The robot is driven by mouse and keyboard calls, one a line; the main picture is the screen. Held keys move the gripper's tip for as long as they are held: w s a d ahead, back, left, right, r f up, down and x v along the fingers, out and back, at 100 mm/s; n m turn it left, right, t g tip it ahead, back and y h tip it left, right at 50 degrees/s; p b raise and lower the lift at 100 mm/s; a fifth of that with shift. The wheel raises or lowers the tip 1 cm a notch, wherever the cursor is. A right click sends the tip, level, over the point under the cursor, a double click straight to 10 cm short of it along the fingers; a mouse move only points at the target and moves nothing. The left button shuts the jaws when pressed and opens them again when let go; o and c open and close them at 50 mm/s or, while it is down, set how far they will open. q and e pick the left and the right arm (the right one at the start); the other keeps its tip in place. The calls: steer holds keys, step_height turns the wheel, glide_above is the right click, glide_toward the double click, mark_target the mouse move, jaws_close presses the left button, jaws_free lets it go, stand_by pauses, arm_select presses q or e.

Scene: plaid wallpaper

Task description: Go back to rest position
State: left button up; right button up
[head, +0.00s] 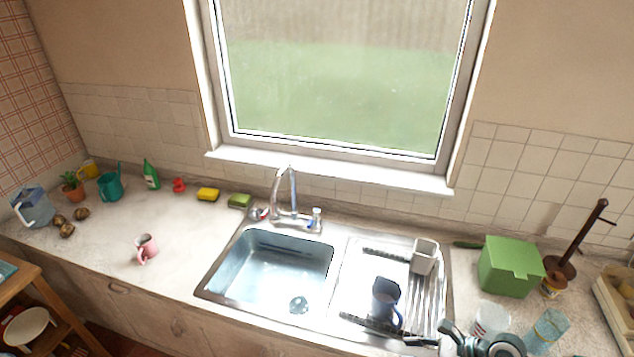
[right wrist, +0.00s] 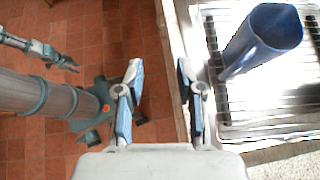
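My right gripper (head: 426,333) is at the bottom of the head view, by the front of the drainboard. In the right wrist view its two fingers (right wrist: 159,75) are spread apart with nothing between them, over the counter's front edge and the floor. A dark blue mug (head: 385,292) stands on the drainboard (head: 350,275), apart from the gripper; it also shows in the right wrist view (right wrist: 268,35). What looks like my left gripper (right wrist: 62,58) is small at the left of the right wrist view, over the floor; its opening is unclear. It is not in the head view.
The sink (head: 270,265) is left of the drainboard. A pink mug (head: 147,247) stands on the left counter. The tiled floor (right wrist: 75,15) is open.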

steer(key=s+a+f+n+h, duration=0.2)
steer(key=s+f+n, duration=0.2)
steer(key=f+n, duration=0.3)
steer(key=s+a+f+n+h, duration=0.1)
steer(key=s+a+f+n, duration=0.25)
steer(key=f+n, duration=0.3)
steer(key=s+d+f+n+h, duration=0.3)
steer(key=s+f+n+h, duration=0.3)
steer(key=s+n, duration=0.45)
step_height(320, 180, down, 25)
steer(key=g, duration=0.2)
arm_select(q)
steer(key=shift+w+f+b, duration=0.1)
steer(key=shift+f+b, duration=0.35)
steer(key=shift+b, duration=0.05)
arm_select(e)
steer(key=s+d+f, duration=0.2)
steer(key=s+f, duration=0.7)
steer(key=s+d+f+n+g+h, duration=0.1)
steer(key=s+f, duration=0.8)
steer(key=s, duration=0.1)
steer(key=shift+d+f, duration=0.15)
steer(key=shift+d, duration=0.2)
